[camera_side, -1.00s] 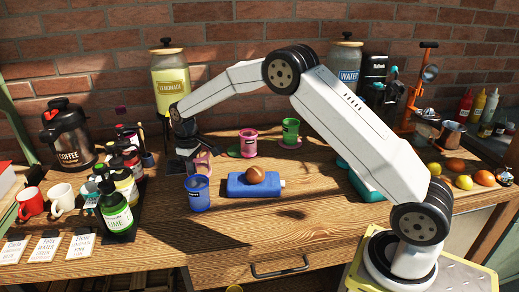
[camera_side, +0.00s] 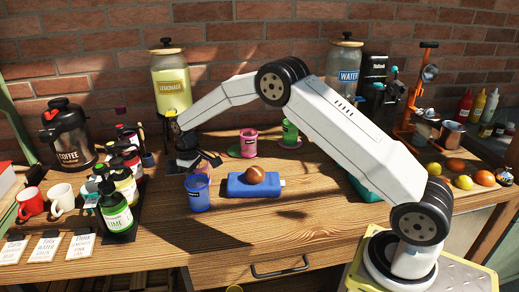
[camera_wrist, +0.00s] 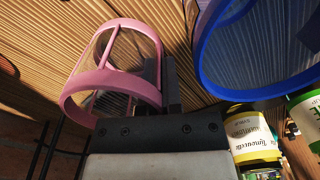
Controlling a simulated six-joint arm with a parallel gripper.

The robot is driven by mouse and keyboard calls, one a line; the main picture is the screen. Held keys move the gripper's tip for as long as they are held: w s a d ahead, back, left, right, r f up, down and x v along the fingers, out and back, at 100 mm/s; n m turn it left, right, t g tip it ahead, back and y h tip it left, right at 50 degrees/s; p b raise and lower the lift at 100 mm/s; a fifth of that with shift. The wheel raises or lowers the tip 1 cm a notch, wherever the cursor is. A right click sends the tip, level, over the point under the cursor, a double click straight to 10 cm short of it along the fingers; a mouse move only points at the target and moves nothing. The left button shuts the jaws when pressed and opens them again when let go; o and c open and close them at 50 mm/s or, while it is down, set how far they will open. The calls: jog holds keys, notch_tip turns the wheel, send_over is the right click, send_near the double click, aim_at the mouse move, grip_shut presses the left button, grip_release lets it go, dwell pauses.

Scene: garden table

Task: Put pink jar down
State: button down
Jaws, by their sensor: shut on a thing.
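A clear jar with pink rims (camera_wrist: 112,75) is held by my gripper (camera_wrist: 166,85), with the dark fingers shut on its side in the wrist view. It looks tilted in that view. In the side view my gripper (camera_side: 203,162) is low over the table, just behind a blue cup (camera_side: 197,194). The blue cup's rim (camera_wrist: 250,45) is close to the right of the jar in the wrist view.
A hot-pink cup (camera_side: 249,144) and a green cup (camera_side: 290,132) stand on coasters to the right. A blue block with a brown ball (camera_side: 256,176) lies in front. Syrup bottles (camera_side: 116,208) stand left. A lemonade dispenser (camera_side: 171,82) stands behind.

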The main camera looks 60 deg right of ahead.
jog(key=shift+f, duration=0.15)
jog(key=c, duration=0.8)
grip_release()
notch_tip(320, 180, up, 12)
jog(key=shift+r, duration=0.15)
jog(key=shift+s, duration=0.15)
dwell(0.3)
jog(key=s+a+f+m+t, duration=0.1)
jog(key=s+f, duration=0.1)
jog(key=s, duration=1.2)
jog(key=s+a+f+m+t, duration=0.1)
jog(key=s+f+m, duration=0.1)
jog(key=s, duration=1.3)
jog(key=shift+a+f+t, duration=0.2)
jog(key=shift+f+t, duration=0.1)
jog(key=shift+f, duration=0.5)
